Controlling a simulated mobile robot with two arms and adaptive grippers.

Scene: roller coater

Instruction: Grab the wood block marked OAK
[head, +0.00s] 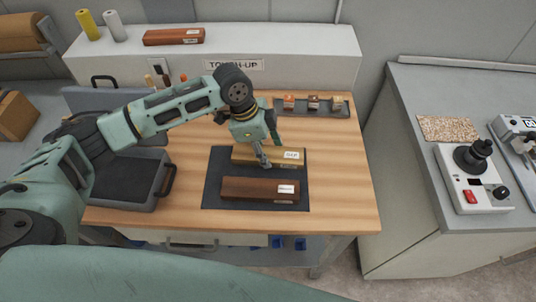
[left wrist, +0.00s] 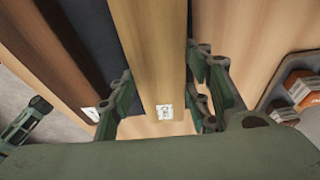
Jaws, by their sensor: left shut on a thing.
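The light wood block with a white label that appears to read OAK (head: 292,156) lies at the back of the dark mat (head: 215,165) on the wooden workbench. My left gripper (head: 262,160) is over it from above, shut on it with a finger on each long side. In the left wrist view the light block (left wrist: 150,55) runs between the fingers of my left gripper (left wrist: 162,98), its small printed tag near the palm.
A dark brown labelled block (head: 250,188) lies on the mat just in front. A grey tray (head: 320,112) with small sample blocks sits behind right. A grey case (head: 130,180) stands at left. Another brown block (head: 172,37) rests on the shelf.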

